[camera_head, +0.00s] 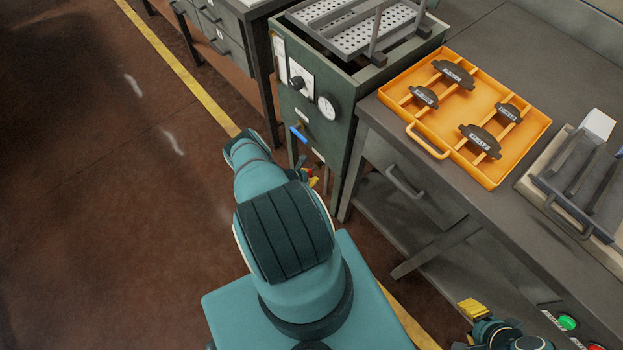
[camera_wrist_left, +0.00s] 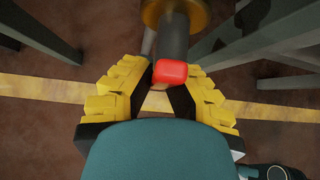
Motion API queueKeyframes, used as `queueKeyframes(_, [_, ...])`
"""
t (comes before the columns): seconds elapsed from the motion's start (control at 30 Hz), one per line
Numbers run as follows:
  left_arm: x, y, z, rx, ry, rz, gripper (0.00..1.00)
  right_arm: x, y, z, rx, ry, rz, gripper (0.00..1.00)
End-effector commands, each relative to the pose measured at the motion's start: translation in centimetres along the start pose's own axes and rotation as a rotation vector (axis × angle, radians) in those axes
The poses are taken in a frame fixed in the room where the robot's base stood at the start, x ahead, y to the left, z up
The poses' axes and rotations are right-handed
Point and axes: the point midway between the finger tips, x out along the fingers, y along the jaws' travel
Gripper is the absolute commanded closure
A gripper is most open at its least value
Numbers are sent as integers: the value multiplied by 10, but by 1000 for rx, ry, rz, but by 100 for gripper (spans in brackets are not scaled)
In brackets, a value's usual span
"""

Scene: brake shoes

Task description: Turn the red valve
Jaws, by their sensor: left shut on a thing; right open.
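The red valve handle (camera_wrist_left: 170,72) shows in the left wrist view, below a dark pipe with a brass-coloured fitting. In the head view only a small bit of red (camera_head: 309,172) shows beside the green machine, mostly hidden by my arm. My left gripper (camera_wrist_left: 160,95) has its yellow fingers on both sides of the handle and is shut on it. In the head view its yellow fingertips (camera_head: 313,181) just show past my arm. My right gripper (camera_head: 472,309) is open at the bottom right, apart from the valve, partly cut off by the frame.
The workbench (camera_head: 450,195) holds an orange tray (camera_head: 428,152) with several brake shoes. Open floor lies to the left.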

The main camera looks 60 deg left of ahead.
Motion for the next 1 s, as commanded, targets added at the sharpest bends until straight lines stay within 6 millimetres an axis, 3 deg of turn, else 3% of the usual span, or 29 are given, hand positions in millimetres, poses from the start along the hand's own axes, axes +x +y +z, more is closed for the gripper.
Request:
queueKeyframes(0.27, [1,1,2,-1,-4,1,100,0,0,0,0,0,0,53])
queueKeyframes(0.3, [1,1,2,-1,-4,1,74,0,0,0,0,0,0,53])
queueKeyframes(0.37, [1,0,2,-1,-3,1,54,0,0,0,0,0,0,53])
queueKeyframes(0.77, [-3,1,0,-3,-1,1,54,0,0,0,0,0,0,53])
queueKeyframes(1.0, [-29,2,0,-4,-1,2,54,0,0,0,0,0,0,53])
